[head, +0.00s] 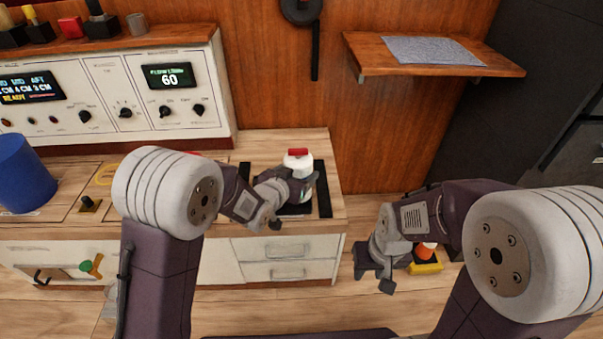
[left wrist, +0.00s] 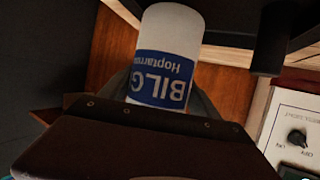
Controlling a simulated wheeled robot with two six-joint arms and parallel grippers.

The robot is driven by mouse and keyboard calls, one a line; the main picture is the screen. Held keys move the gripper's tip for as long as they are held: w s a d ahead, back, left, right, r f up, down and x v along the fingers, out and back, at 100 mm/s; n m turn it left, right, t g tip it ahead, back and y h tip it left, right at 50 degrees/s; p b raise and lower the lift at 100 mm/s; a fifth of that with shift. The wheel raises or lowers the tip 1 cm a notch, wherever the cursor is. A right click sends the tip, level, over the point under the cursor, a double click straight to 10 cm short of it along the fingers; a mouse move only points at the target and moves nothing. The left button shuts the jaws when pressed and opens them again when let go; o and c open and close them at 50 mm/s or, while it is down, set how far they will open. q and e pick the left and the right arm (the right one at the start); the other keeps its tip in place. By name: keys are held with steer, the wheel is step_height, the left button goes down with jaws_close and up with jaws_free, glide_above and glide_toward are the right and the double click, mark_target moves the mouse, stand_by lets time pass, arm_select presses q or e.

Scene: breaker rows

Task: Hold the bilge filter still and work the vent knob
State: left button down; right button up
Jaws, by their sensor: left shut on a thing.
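The bilge filter (head: 298,163) is a white canister with a red piece on top, which looks like the vent knob (head: 298,152). It stands upright on the counter between dark strips. My left gripper (head: 303,188) is shut on the filter's body.
A white control panel (head: 125,95) with dials stands at the back left. A blue cylinder (head: 18,175) is at the far left of the counter. A wooden shelf (head: 500,68) juts from the wall at right. An orange-and-yellow object (head: 425,266) is behind my right gripper.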

arm_select(q)
steer(key=shift+w+a+f+b, duration=0.35)
steer(key=shift+a+f, duration=0.2)
steer(key=shift+w+a+f+b, duration=0.3)
steer(key=shift+w+a+f, duration=0.05)
steer(key=shift+a+f, duration=0.2)
steer(key=shift+f, duration=0.25)
stand_by(0.9)
stand_by(0.4)
